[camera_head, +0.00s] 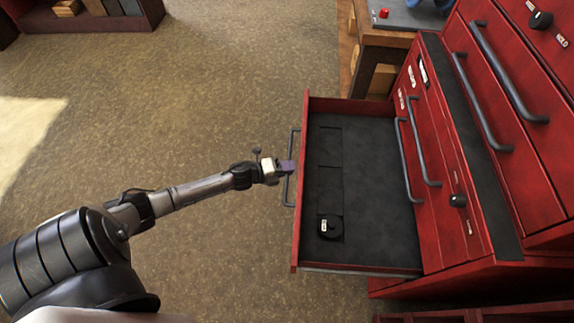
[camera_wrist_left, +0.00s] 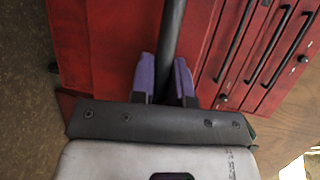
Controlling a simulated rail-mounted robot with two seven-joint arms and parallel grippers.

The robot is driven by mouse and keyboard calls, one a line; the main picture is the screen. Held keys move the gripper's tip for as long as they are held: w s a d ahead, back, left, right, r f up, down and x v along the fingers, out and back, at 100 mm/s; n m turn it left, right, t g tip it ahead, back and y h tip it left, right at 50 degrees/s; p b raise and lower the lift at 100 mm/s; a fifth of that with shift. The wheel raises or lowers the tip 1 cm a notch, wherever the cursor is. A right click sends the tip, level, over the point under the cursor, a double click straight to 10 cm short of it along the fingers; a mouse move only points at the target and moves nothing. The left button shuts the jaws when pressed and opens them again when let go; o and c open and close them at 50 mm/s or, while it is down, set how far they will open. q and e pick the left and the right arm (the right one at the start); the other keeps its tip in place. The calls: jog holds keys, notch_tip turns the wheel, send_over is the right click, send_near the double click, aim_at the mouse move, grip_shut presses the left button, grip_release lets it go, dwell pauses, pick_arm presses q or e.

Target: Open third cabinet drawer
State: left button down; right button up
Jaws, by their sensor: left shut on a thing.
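The red cabinet (camera_head: 452,215) stands at the right in the head view. One of its drawers (camera_head: 380,160) is pulled far out, showing a dark lined floor with a small black round item (camera_head: 330,227) in it. My left gripper (camera_head: 286,167) is at the grey bar handle (camera_head: 291,190) on the drawer's front. In the left wrist view its purple fingers (camera_wrist_left: 164,80) stand on either side of the dark handle bar (camera_wrist_left: 172,35), shut on it. The other drawers, with grey handles (camera_head: 420,155), are closed. My right gripper is not in view.
A wooden workbench (camera_head: 386,38) with a red button (camera_head: 384,13) stands behind the open drawer. A low red shelf (camera_head: 95,20) is at the far left. The brown floor left of the drawer is clear apart from my arm.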

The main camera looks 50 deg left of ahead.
pick_arm(q)
jog(key=shift+s+a, duration=0.1)
dwell(0.3)
jog(key=c, duration=1.4)
grip_release()
jog(key=p+v, duration=0.4)
jog(key=v, duration=0.9)
jog(key=shift+s+r, duration=0.15)
jog(key=shift+s, duration=0.15)
jog(key=shift+a, duration=0.15)
